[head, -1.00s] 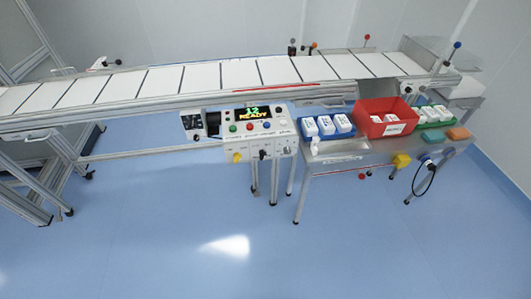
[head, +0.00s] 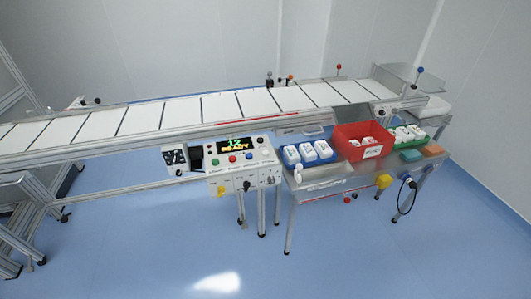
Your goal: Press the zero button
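A white control panel (head: 221,174) stands in front of the conveyor, near the middle of the head view. Its dark display (head: 236,144) shows "12" in green above "READY" in yellow. Below the display is a row of small buttons: a green one (head: 215,162), a red one (head: 232,158) and a blue one (head: 249,155). The button labels are too small to read, so I cannot tell which is the zero button. A yellow part and a dark knob sit on the panel's lower front. Neither of my grippers is in view.
A long conveyor (head: 152,116) with white panels runs behind the control panel. To the right, a metal side table (head: 322,184) holds a blue tray (head: 287,165) of white items, a red bin (head: 341,148) and a green tray with more white items. The blue floor (head: 130,240) in front is clear.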

